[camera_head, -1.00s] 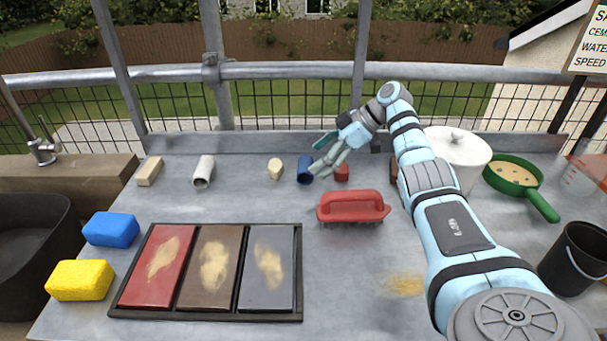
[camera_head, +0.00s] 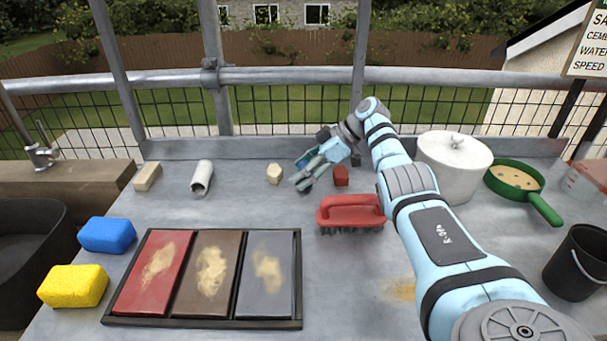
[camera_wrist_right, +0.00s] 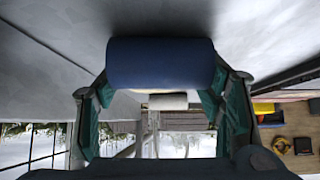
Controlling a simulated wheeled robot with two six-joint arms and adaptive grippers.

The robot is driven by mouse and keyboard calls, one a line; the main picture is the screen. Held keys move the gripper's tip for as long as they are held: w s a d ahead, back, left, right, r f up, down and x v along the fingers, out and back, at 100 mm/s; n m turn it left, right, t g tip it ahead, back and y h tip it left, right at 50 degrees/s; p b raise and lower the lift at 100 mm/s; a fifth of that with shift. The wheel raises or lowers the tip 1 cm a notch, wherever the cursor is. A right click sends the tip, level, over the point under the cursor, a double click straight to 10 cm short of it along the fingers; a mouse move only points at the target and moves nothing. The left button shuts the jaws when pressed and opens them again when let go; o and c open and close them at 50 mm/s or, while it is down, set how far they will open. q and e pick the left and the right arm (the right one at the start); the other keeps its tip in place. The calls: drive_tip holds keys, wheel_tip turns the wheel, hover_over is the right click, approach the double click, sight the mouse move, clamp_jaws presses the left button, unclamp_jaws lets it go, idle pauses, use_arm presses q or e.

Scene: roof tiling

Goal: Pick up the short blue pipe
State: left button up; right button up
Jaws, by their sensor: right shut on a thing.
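The short blue pipe (camera_wrist_right: 162,62) shows as a dark blue cylinder lying across between the teal-padded fingers in the right wrist view. My right gripper (camera_wrist_right: 162,90) is shut on it, with one finger at each end side. In the head view my right gripper (camera_head: 306,178) is at the back middle of the table, and its fingers mostly hide the blue pipe. I cannot tell how far the pipe is above the table. My left gripper is not in view.
A red block (camera_head: 341,176) stands just right of the gripper and a cream block (camera_head: 274,174) just left. A red brush (camera_head: 350,212) lies in front. A white pipe (camera_head: 202,177) is further left. A white pot (camera_head: 455,165) and green pan (camera_head: 515,178) stand right.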

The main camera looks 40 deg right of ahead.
use_arm(q)
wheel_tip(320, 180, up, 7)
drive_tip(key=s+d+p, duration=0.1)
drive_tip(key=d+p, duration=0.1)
drive_tip(key=p, duration=0.5)
use_arm(e)
wheel_tip(320, 180, up, 20)
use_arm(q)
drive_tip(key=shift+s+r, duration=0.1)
